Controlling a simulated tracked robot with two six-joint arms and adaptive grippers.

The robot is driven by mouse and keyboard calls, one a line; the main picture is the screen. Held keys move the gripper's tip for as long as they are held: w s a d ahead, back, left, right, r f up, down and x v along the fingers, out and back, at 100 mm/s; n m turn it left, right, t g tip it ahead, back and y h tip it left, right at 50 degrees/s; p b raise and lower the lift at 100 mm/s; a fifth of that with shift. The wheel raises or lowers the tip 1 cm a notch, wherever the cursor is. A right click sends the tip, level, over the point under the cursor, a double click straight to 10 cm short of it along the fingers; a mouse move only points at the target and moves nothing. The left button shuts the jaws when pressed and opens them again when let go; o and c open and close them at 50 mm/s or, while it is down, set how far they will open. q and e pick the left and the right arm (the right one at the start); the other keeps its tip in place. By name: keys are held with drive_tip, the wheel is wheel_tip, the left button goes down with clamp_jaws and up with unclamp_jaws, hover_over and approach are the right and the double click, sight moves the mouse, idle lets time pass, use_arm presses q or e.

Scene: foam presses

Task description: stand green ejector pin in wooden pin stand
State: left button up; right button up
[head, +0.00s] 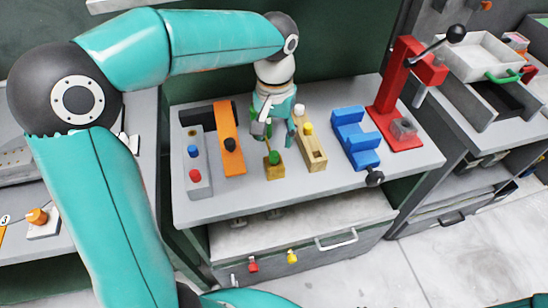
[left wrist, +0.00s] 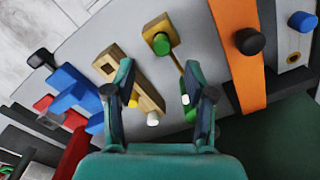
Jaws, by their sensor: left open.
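The green ejector pin shows as a thin brass-coloured rod with a green end (left wrist: 186,100), between my left gripper's fingers and apart from them. Its other end reaches a small wooden block with a green knob (head: 274,158); I cannot tell if they touch. The wooden pin stand (head: 314,153) is a long block right of it, with a white and a yellow head at its far end and a dark hole near its front (left wrist: 108,69). My left gripper (head: 272,128) is open, pointing down over the bench. My right gripper is not in view.
An orange bar with a black knob (head: 231,143) and a grey box with blue and red buttons (head: 195,172) stand to the left. A blue fixture (head: 354,138) and a red lever press (head: 396,100) stand to the right.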

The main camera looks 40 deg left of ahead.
sight(274, 154)
use_arm(q)
wheel_tip(274, 154, down, 2)
drive_tip(key=shift+s+f, duration=0.1)
drive_tip(key=shift+a+f+p, duration=0.15)
drive_tip(key=shift+f+p, duration=0.15)
drive_tip(key=shift+f, duration=2.5)
drive_tip(key=shift+w, duration=0.2)
clamp_jaws()
